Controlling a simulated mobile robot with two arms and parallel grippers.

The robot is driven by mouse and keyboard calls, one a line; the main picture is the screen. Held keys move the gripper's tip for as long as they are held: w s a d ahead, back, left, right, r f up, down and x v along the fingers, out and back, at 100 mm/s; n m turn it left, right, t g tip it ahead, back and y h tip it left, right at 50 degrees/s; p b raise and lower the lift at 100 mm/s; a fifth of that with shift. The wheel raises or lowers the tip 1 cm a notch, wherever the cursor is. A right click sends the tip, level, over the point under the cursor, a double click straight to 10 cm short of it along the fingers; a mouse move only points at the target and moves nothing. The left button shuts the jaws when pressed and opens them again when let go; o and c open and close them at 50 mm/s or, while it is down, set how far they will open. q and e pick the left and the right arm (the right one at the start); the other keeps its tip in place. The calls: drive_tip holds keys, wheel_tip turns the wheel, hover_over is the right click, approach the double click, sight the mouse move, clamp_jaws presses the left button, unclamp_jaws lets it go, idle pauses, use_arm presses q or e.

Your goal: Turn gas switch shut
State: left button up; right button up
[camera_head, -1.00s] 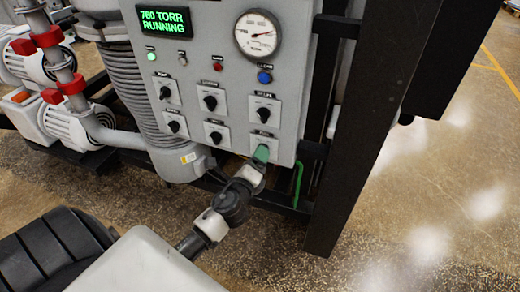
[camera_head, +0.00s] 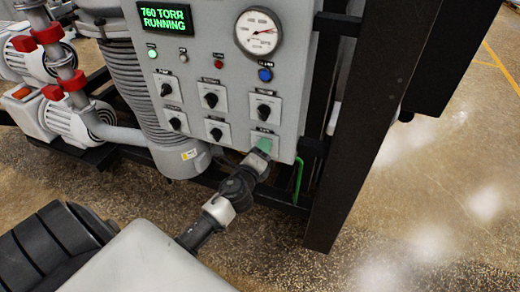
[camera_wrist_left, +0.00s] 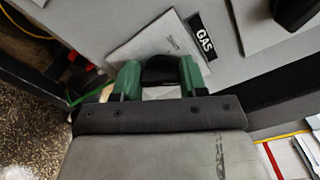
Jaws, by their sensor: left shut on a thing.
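The gas switch is a black knob (camera_wrist_left: 160,70) on a pale square plate at the lower right of the grey control panel. The GAS label (camera_wrist_left: 202,37) shows beside its plate in the left wrist view. My left gripper (camera_wrist_left: 158,78) has its two green fingers on either side of the knob, shut on it. In the head view the left gripper (camera_head: 263,146) reaches up to the lowest right switch plate (camera_head: 263,136) and mostly hides the knob, so its exact setting cannot be read. My right gripper is not in view.
Several other black knobs (camera_head: 210,100) sit close above and left. A display (camera_head: 163,18) reads 760 TORR RUNNING, beside a round gauge (camera_head: 258,31). A dark frame post (camera_head: 350,140) stands to the right. The floor (camera_head: 440,210) right of it is clear.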

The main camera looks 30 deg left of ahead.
use_arm(q)
drive_tip(key=shift+f+n, duration=0.1)
drive_tip(key=shift+n, duration=0.2)
drive_tip(key=shift+f+n+b, duration=0.15)
drive_tip(key=shift+n+b, duration=0.6)
drive_tip(key=shift+n, duration=4.85)
drive_tip(key=o, duration=0.9)
